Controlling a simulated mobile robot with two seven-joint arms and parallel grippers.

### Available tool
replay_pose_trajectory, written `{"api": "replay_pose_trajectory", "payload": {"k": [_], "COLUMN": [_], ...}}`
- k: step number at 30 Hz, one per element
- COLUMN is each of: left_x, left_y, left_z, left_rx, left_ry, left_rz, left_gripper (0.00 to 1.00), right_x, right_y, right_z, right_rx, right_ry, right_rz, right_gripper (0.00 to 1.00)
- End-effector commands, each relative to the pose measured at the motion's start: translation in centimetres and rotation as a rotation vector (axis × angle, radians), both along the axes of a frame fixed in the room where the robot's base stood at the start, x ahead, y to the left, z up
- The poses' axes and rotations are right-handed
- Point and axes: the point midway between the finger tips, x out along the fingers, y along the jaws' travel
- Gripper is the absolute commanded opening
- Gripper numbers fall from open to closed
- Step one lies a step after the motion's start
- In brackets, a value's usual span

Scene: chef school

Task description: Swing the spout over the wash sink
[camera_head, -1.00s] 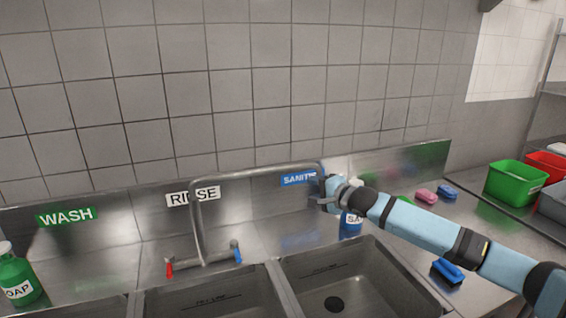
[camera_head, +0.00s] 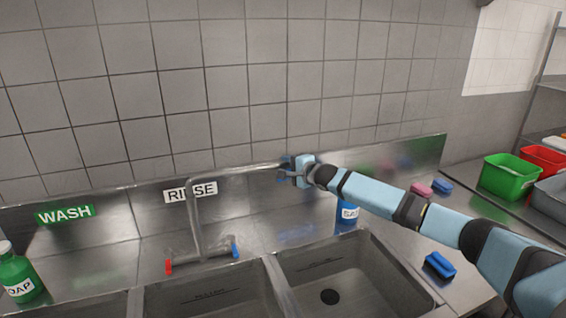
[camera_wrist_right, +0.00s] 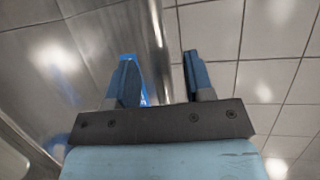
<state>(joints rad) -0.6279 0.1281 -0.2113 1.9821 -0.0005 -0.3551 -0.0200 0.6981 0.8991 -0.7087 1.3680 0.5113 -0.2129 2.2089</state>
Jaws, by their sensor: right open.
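The metal faucet has an upright pipe (camera_head: 191,225) behind the rinse basin, and its spout (camera_head: 240,171) reaches right from the top. My right gripper (camera_head: 285,170) is at the spout's right part and covers its end. In the right wrist view, the gripper (camera_wrist_right: 158,75) is open, with the spout's pipe (camera_wrist_right: 158,25) showing beyond and between its two blue-grey fingers; contact cannot be told. The wash sink (camera_head: 85,307) is the left basin, below the green WASH label (camera_head: 65,214), cut by the bottom edge. My left gripper is out of view.
Red (camera_head: 168,267) and blue (camera_head: 235,251) tap handles flank the faucet's base. A green soap bottle (camera_head: 18,272) stands at left. A labelled bottle (camera_head: 348,215) is below my right arm. The sanitize basin (camera_head: 345,280) looks empty. The tiled wall rises close behind.

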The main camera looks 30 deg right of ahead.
Motion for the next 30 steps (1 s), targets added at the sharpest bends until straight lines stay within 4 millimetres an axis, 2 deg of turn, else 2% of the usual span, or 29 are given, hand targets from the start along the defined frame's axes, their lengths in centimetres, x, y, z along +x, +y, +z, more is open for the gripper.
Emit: {"api": "replay_pose_trajectory", "payload": {"k": [6, 18, 24, 30], "left_x": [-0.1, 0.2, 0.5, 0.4], "left_y": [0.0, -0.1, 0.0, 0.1], "left_z": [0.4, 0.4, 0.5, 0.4], "left_rx": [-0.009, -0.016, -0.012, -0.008], "left_ry": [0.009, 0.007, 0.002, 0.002], "left_rz": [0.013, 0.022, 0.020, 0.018], "left_gripper": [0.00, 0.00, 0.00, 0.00], "right_x": [2.3, 2.8, 2.8, 2.8], "right_y": [0.3, 0.4, 0.4, 0.4], "right_z": [-0.3, -0.5, -0.5, -0.6], "right_rx": [0.000, -0.001, -0.001, 0.000], "right_ry": [-0.001, 0.000, 0.000, 0.000], "right_rz": [0.000, 0.000, 0.000, -0.001], "right_gripper": [0.48, 0.48, 0.02, 0.00]}}
